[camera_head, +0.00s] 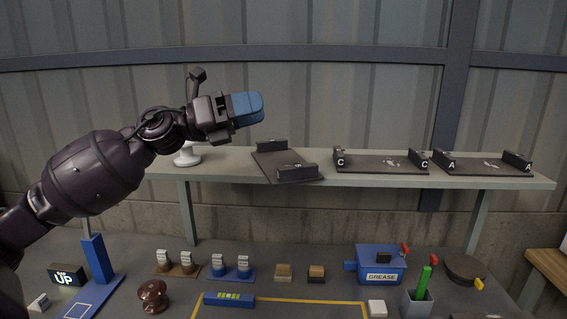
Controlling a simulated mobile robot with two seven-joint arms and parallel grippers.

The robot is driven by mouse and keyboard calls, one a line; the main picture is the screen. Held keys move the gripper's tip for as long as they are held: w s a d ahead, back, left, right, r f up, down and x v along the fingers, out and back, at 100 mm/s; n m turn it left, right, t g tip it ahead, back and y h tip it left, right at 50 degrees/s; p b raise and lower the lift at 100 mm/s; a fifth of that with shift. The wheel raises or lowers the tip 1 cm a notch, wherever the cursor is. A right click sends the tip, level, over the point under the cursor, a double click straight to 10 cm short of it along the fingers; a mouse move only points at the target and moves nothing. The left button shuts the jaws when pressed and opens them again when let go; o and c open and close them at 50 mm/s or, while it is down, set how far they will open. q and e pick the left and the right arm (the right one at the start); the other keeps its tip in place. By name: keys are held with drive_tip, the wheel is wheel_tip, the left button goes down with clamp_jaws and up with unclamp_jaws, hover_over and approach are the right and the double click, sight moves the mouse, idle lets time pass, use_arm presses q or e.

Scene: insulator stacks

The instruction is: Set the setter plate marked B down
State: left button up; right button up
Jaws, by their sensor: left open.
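Three dark setter plates with raised end blocks lie on the raised shelf (480,182). The right plate (485,166) is marked A and the middle plate (375,163) is marked C. The left plate (283,160) sits turned at an angle, with its front end at the shelf's front edge; no letter is readable on it, so I cannot tell if it is B. My left gripper (248,109) has blue fingertips and is open and empty, above and left of that plate and apart from it. My right gripper is not in view.
A white insulator (187,155) stands on the shelf behind my left arm. Below, the table holds a brown insulator (152,296), a blue GREASE box (381,264), a cup with a green handle (417,300), a dark round disc (464,268) and several small blocks.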

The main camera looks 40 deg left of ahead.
use_arm(q)
wheel_tip(320, 180, down, 4)
drive_tip(key=m+g+y, duration=0.2)
drive_tip(key=m, duration=0.1)
drive_tip(key=m+g+y, duration=0.1)
drive_tip(key=g+y, duration=0.1)
drive_tip(key=y, duration=0.3)
approach(296, 166)
drive_tip(key=shift+b+x, duration=0.45)
drive_tip(key=shift+x, duration=4.45)
drive_tip(key=shift+s+f, duration=0.1)
drive_tip(key=shift+t+h, duration=0.3)
clamp_jaws()
